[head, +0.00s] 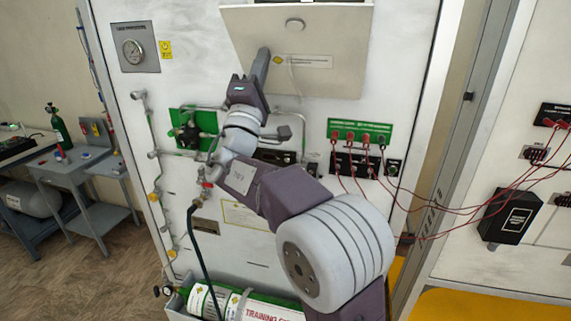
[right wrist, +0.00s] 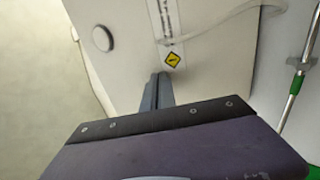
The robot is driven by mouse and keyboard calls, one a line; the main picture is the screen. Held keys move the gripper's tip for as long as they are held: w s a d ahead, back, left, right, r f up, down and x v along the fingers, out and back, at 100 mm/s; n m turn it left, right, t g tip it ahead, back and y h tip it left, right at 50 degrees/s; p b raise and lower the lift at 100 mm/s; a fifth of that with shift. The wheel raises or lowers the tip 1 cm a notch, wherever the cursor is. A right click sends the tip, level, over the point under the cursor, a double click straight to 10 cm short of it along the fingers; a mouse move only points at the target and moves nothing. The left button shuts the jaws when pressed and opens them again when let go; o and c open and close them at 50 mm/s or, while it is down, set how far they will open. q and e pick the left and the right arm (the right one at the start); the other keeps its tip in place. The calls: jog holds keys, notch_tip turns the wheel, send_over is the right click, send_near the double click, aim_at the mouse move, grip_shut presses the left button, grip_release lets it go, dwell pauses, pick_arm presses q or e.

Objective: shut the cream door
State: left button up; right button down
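The cream door (head: 325,38) is a flat panel at the top of the white cabinet front, with a round knob (head: 295,24) and a yellow-marked label (head: 305,61). It looks tilted out from the cabinet, with its upper edge wider and a dark strip above it. The door fills much of the right wrist view (right wrist: 215,25), where its knob (right wrist: 103,38) also shows. My right gripper (head: 262,55) points up in front of the door's lower left part. Its fingers look together, with nothing between them. I cannot tell whether they touch the door. My left gripper is not in view.
Below the door are a green valve panel (head: 192,128), pipes and a green socket panel (head: 360,130) with red cables running right. A pressure gauge (head: 134,50) is at the upper left. A grey side table (head: 75,160) stands left; open floor lies in front of it.

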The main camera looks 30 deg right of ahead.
jog(key=shift+d+r, duration=0.1)
jog(key=shift+r, duration=0.05)
jog(key=x, duration=0.2)
jog(key=shift+w+d+p, duration=0.25)
jog(key=shift+w+p, duration=0.1)
dwell(0.3)
jog(key=shift+w+d+r, duration=0.1)
jog(key=shift+d, duration=0.05)
jog(key=shift+w+d+r+p, duration=0.35)
jog(key=shift+w+d+p, duration=0.15)
jog(key=shift+d, duration=0.1)
jog(key=shift+w+d, duration=0.3)
